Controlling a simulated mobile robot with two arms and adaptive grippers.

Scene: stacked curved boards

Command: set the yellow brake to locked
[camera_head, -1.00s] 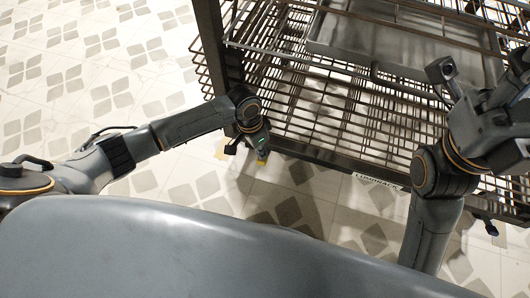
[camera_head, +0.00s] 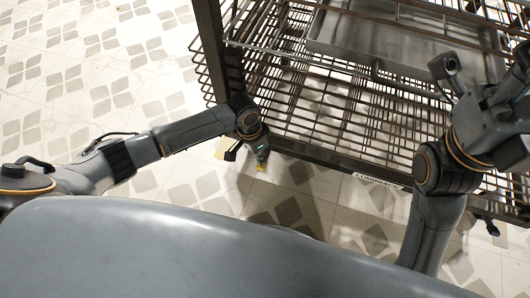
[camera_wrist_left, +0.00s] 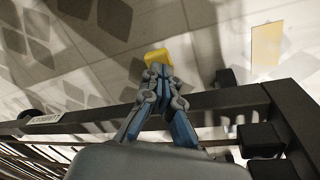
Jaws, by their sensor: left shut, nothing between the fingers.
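A small yellow piece, which looks like the brake (camera_wrist_left: 157,56), shows at the fingertips of my left gripper (camera_wrist_left: 158,74) in the left wrist view. The fingers are shut with nothing between them, and their tips overlap or touch the yellow piece; I cannot tell which. In the head view my left gripper (camera_head: 262,153) points down by the rack's lower front edge, with the yellow brake (camera_head: 261,167) just below it. Most of the brake is hidden. My right arm is at the right, but its gripper's fingers are not clear.
The dark metal wire rack (camera_head: 320,155) fills the upper right, with a label (camera_head: 378,181) on its lower front bar. A pale yellow rectangle (camera_wrist_left: 266,43) lies on the tiled floor beside the rack's corner. The floor at the left is open.

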